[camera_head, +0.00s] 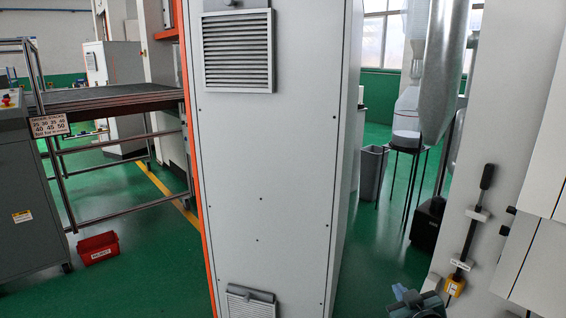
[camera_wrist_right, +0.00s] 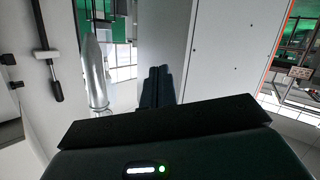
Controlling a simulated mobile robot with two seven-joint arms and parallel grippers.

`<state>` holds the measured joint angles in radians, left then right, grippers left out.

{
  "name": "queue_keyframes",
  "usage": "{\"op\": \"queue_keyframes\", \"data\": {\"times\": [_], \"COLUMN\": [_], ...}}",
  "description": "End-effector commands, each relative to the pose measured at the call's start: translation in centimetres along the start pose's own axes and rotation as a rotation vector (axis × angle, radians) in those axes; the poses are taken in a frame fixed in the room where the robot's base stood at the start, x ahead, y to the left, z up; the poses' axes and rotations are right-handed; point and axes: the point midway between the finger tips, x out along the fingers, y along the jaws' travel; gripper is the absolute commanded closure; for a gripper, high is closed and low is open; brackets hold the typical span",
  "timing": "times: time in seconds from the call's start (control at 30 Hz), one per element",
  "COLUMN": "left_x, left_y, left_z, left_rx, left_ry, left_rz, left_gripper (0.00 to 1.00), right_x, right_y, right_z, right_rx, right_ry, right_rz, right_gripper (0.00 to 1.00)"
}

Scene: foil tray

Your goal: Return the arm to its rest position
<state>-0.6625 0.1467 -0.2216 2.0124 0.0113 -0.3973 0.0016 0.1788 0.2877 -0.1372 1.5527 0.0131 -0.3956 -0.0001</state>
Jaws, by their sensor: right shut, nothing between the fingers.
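My right gripper (camera_head: 408,295) shows at the bottom edge of the head view, right of the middle, as a small dark blue-grey shape cut off by the frame. In the right wrist view its two dark fingers (camera_wrist_right: 157,88) stand side by side with no gap between them. They are shut and hold nothing. No foil tray shows in either view. My left gripper is not in view.
A tall grey-white cabinet (camera_head: 270,150) with vents fills the middle. A white panel with a black-handled lever (camera_head: 478,205) stands close by my right gripper. A grey bin (camera_head: 370,172) and black stool (camera_head: 408,150) stand behind. A red box (camera_head: 98,247) lies on the green floor at left.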

Motion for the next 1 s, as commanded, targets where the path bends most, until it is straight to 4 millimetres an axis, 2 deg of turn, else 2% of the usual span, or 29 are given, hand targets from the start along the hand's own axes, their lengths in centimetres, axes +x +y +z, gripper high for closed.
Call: {"op": "queue_keyframes", "data": {"times": [0.03, 0.17, 0.2, 0.33, 0.4, 0.5, 0.6, 0.7, 0.87, 1.0], "left_x": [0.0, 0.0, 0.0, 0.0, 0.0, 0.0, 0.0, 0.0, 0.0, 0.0], "left_y": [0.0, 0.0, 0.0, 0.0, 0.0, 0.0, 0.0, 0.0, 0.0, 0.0], "left_z": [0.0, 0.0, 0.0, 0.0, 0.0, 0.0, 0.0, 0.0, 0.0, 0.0], "left_rx": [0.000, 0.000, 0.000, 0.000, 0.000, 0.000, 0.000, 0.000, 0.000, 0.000], "left_ry": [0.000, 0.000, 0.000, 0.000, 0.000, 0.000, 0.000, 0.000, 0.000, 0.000], "left_rz": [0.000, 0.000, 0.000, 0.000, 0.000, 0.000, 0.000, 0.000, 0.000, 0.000], "left_gripper": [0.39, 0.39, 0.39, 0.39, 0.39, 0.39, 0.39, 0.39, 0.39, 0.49], "right_x": [-1.8, -7.5, -9.6, -16.5, -19.7, -23.1, -25.1, -25.9, -25.9, -25.9], "right_y": [-2.4, -8.2, -9.9, -14.5, -16.2, -17.9, -18.6, -19.0, -19.0, -19.0], "right_z": [2.6, 8.1, 9.6, 13.2, 14.4, 15.2, 15.6, 15.7, 15.8, 15.8], "right_rx": [0.011, 0.051, 0.068, 0.128, 0.158, 0.193, 0.214, 0.222, 0.223, 0.222], "right_ry": [-0.035, -0.115, -0.142, -0.224, -0.262, -0.302, -0.326, -0.335, -0.336, -0.336], "right_rz": [-0.037, -0.126, -0.152, -0.225, -0.253, -0.279, -0.291, -0.296, -0.297, -0.297], "right_gripper": [1.00, 1.00, 1.00, 1.00, 1.00, 1.00, 1.00, 1.00, 1.00, 1.00]}}
